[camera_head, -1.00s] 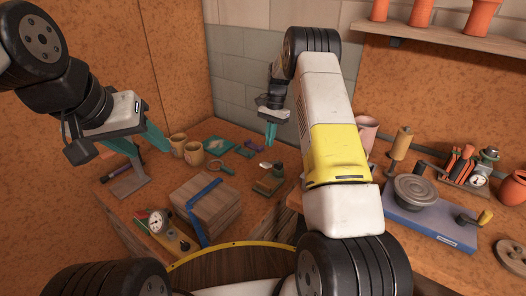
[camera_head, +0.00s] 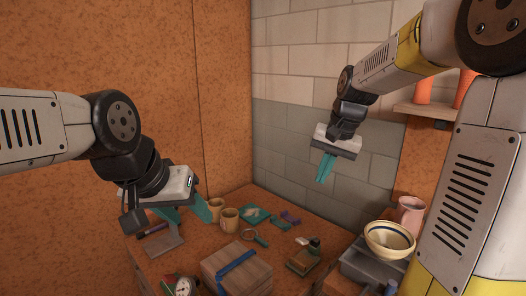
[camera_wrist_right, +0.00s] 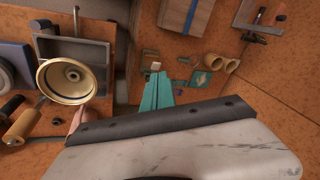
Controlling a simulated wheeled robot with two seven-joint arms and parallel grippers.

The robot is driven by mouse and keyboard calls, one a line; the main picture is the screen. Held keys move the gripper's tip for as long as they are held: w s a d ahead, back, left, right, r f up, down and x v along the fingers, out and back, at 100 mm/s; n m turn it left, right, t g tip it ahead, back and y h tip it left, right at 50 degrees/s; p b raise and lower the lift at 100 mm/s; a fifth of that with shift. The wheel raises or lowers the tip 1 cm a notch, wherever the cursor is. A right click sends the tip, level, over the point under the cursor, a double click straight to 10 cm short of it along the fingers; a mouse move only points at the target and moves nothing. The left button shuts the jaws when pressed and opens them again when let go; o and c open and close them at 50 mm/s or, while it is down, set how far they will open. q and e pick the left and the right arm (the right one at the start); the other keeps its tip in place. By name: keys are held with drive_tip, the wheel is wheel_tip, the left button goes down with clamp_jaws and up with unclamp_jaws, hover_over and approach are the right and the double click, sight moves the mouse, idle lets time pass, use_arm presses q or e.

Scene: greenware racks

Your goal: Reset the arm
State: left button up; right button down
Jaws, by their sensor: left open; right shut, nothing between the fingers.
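My left gripper (camera_head: 190,218) is open and empty at the left. Its teal fingers point down and right, in front of two tan mugs (camera_head: 230,218) in the head view. My right gripper (camera_head: 322,180) is raised before the grey block wall. Its teal fingers are together with nothing between them, pointing down. They also show in the right wrist view (camera_wrist_right: 158,76), high above the bench. My right arm crosses the upper right of the head view and hides part of the shelf and bench.
A wooden block with a blue strap (camera_head: 237,270) lies on the bench below. A cream bowl (camera_head: 390,240) is at the rim of a grey tray (camera_head: 358,264), near a pink jug (camera_head: 411,211). A shelf (camera_head: 425,110) holds orange pots. Air around the right gripper is clear.

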drive_tip(key=s+a+n+t, duration=0.1)
drive_tip(key=s+n+t, duration=0.2)
drive_tip(key=s, duration=1.6)
drive_tip(key=shift+s+a+r+n+t, duration=0.15)
drive_tip(key=shift+a+r+n+t, duration=0.25)
drive_tip(key=shift+n, duration=0.3)
